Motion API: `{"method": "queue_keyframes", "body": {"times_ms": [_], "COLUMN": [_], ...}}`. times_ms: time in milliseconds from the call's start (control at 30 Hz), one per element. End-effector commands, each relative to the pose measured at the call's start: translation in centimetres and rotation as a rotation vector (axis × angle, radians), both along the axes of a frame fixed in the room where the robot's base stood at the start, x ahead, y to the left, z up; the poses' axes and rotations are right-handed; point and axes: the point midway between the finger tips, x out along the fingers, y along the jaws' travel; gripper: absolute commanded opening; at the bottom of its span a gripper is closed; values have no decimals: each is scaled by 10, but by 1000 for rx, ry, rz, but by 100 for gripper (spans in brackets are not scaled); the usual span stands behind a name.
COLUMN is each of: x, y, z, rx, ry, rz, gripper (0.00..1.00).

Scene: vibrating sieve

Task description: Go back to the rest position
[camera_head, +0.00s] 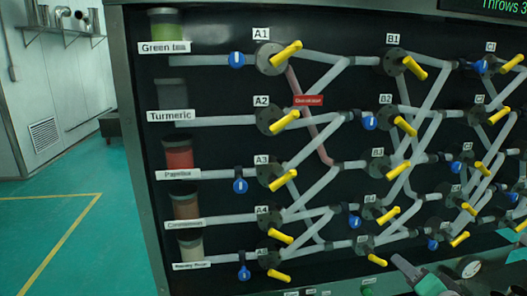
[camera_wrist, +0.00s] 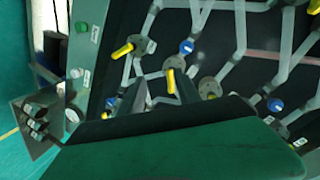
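My gripper (camera_wrist: 160,80) shows in the wrist view as two dark fingers standing apart, with nothing held between them. A wide green part of my own arm fills the bottom of that view. Beyond the fingers is the dark valve panel, with a yellow handle (camera_wrist: 122,50) to the left and another yellow handle (camera_wrist: 171,81) seen between the fingertips. I cannot tell whether the fingers touch anything. In the head view, a grey and green part at the bottom right, in front of the panel's lower edge, looks like my arm's end; its fingers are not clear there.
A gauge (camera_head: 469,267) sits bottom right. Green floor (camera_head: 60,235) at left is clear.

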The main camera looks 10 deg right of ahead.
Motion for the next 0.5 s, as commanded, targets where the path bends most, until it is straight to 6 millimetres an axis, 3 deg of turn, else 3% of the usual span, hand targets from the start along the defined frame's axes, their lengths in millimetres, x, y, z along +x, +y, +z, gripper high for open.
{"method": "queue_keyframes", "body": {"times_ms": [300,500], "x": [28,18], "y": [85,165], "z": [-11,-7], "rx": [-123,-297], "ry": [285,568], "rz": [233,448], "gripper": [40,40]}}
